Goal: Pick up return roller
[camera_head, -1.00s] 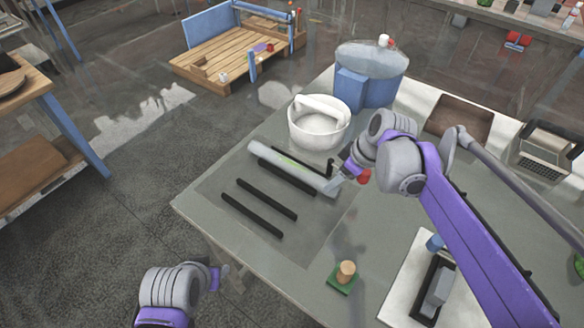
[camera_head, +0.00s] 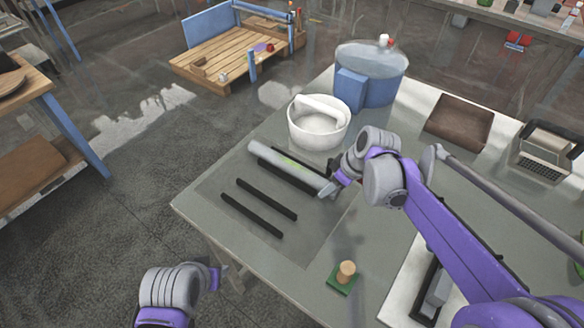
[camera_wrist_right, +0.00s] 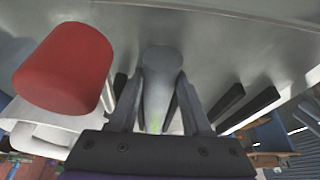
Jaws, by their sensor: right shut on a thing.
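The return roller, a light grey cylinder (camera_head: 285,167), lies among black bars on the table in the head view. Its near end reaches my right gripper (camera_head: 333,188). In the right wrist view the roller (camera_wrist_right: 160,85) sits between the two fingers of my right gripper (camera_wrist_right: 162,95), which is shut on it. I cannot tell whether the roller is clear of its support. My left gripper (camera_head: 217,278) is low at the left, off the table's edge and away from the roller. Its fingers are too small to read.
Two black bars (camera_head: 252,214) lie left of the roller. A white bowl (camera_head: 318,128) and a blue tank (camera_head: 372,80) stand behind it. A red knob (camera_wrist_right: 65,68) is close beside my right gripper. A green block with a wooden peg (camera_head: 343,277) stands near the front edge.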

